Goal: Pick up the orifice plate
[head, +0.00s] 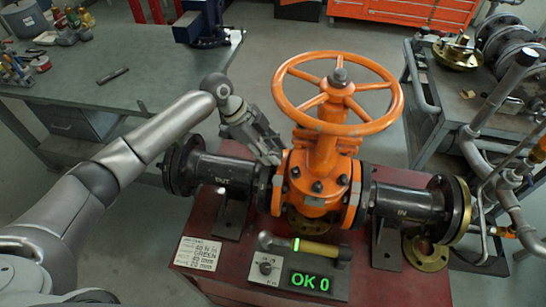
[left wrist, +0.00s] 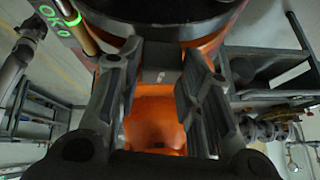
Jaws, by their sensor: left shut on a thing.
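The orange gate valve (head: 318,178) stands between two black flanged pipes, the OUT pipe (head: 226,172) on the left and the IN pipe (head: 402,200) on the right. My left gripper (head: 274,158) is at the top of the joint between the OUT pipe and the valve. In the left wrist view its fingers stand on either side of a grey tab with a small pale mark, which I take as the orifice plate (left wrist: 157,75). The gripper is shut on this tab. The rest of the plate is hidden in the joint. My right gripper is not in view.
The handwheel (head: 338,95) rises close to my left gripper. On the red stand (head: 215,270) are a label and a green OK 0 display (head: 309,282) beside a yellow-handled tool (head: 312,248). A grey workbench (head: 110,85) is at left; a pipe-laden cart (head: 450,100) is at right.

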